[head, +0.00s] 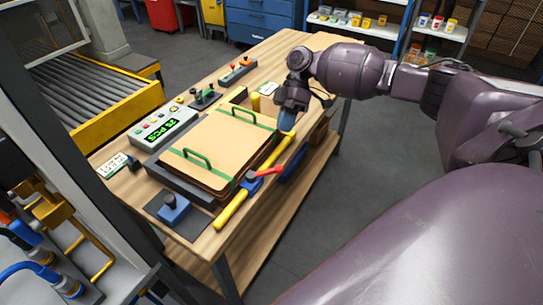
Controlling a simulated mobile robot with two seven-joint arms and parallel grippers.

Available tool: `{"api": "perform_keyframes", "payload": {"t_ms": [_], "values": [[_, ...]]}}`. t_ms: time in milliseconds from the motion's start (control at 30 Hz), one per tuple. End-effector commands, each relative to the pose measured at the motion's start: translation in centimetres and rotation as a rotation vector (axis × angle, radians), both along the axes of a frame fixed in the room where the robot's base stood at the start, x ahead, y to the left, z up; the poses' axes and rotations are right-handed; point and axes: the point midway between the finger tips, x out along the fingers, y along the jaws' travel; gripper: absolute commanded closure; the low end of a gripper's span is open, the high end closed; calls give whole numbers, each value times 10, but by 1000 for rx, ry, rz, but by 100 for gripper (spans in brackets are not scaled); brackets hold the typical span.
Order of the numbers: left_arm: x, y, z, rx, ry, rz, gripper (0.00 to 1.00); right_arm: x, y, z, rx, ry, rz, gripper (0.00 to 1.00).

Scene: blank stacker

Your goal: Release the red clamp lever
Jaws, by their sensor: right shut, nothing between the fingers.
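The red clamp lever (265,172) is at the front right edge of the wooden table, beside a stack of tan blanks (215,150) with green straps and handles. It sits by a dark round pivot and crosses a long yellow bar (232,210) along the stack's right side. My right gripper (287,121), with blue fingers, is shut and empty near the far end of the yellow bar. It is apart from the red lever, farther up the table. I cannot tell whether its fingertips touch the bar. My left gripper is not in view.
A scale-like box with a green display (172,131) stands left of the stack. A blue block with a knob (173,208) is at the near corner. A control strip (237,70) lies at the back. A roller conveyor (90,92) is left. Open floor (370,145) lies right.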

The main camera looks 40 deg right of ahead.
Motion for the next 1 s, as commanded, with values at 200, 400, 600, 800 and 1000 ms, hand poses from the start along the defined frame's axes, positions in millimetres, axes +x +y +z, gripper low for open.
{"api": "perform_keyframes", "payload": {"t_ms": [200, 400, 600, 800, 1000], "values": [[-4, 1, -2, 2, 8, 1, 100, -1, 1, -2, -1, 0, 0, 100], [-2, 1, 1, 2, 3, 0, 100, -7, 13, -17, 0, 1, 2, 100], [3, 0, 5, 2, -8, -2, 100, -17, 33, -43, 0, 0, 2, 100], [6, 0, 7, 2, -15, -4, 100, -25, 48, -65, -1, 1, 0, 100], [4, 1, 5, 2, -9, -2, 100, -29, 56, -75, -1, 0, -1, 100]]}}
